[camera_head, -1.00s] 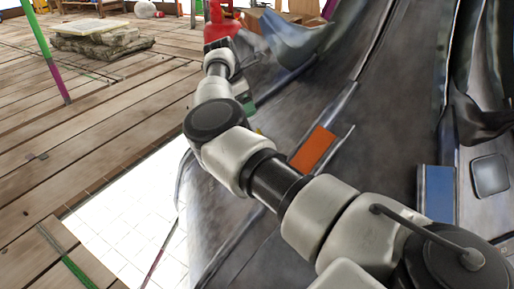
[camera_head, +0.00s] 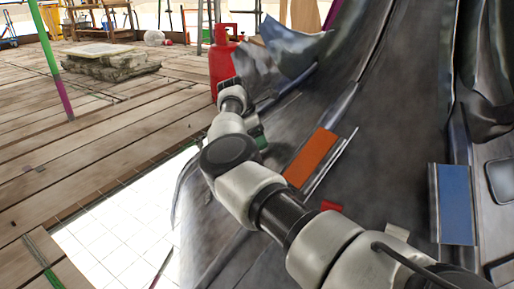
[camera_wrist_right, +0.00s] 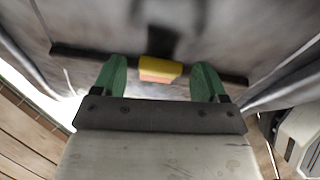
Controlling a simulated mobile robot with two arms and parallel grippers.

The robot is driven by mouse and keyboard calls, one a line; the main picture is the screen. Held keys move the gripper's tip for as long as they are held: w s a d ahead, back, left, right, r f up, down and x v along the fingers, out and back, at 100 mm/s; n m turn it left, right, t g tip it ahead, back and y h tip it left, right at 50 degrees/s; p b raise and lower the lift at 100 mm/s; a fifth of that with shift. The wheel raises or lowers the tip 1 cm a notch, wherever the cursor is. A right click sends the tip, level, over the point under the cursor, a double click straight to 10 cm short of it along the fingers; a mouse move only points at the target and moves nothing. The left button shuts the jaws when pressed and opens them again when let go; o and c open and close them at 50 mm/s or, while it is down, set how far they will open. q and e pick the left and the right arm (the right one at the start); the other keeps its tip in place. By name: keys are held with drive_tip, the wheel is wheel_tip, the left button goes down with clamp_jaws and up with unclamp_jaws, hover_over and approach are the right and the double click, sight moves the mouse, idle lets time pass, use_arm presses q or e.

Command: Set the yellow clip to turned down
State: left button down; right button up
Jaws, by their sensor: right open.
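The yellow clip (camera_wrist_right: 161,67) shows in the right wrist view as a small yellow block with an orange-pink lower face, set at a dark strip on grey metal. My right gripper (camera_wrist_right: 160,72) is open, with one green finger on each side of the clip and a gap to both. In the head view the right gripper (camera_head: 262,142) shows only as a bit of green beside my arm. The clip is hidden there. I cannot tell whether the clip is turned up or down. My left gripper is not in view.
On the grey metal sheeting in the head view are an orange plate (camera_head: 312,157), a small red piece (camera_head: 331,206) and a blue plate (camera_head: 456,204). A red gas cylinder (camera_head: 222,66) stands behind my arm. The plank floor (camera_head: 90,140) at left has free room.

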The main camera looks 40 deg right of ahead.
drive_tip(key=shift+d+f, duration=0.1)
drive_tip(key=shift+f, duration=0.25)
drive_tip(key=shift+s+r, duration=0.1)
drive_tip(key=c, duration=0.9)
drive_tip(key=shift+d+r+p, duration=0.1)
drive_tip(key=shift+p, duration=0.4)
drive_tip(key=shift+s+d+t+y+p, duration=0.2)
drive_tip(key=shift+t+y+p, duration=0.15)
drive_tip(key=shift+p, duration=0.6)
drive_tip(key=shift+f, duration=0.2)
drive_tip(key=shift+f+y, duration=0.1)
drive_tip(key=shift+y, duration=0.15)
drive_tip(key=o, duration=0.9)
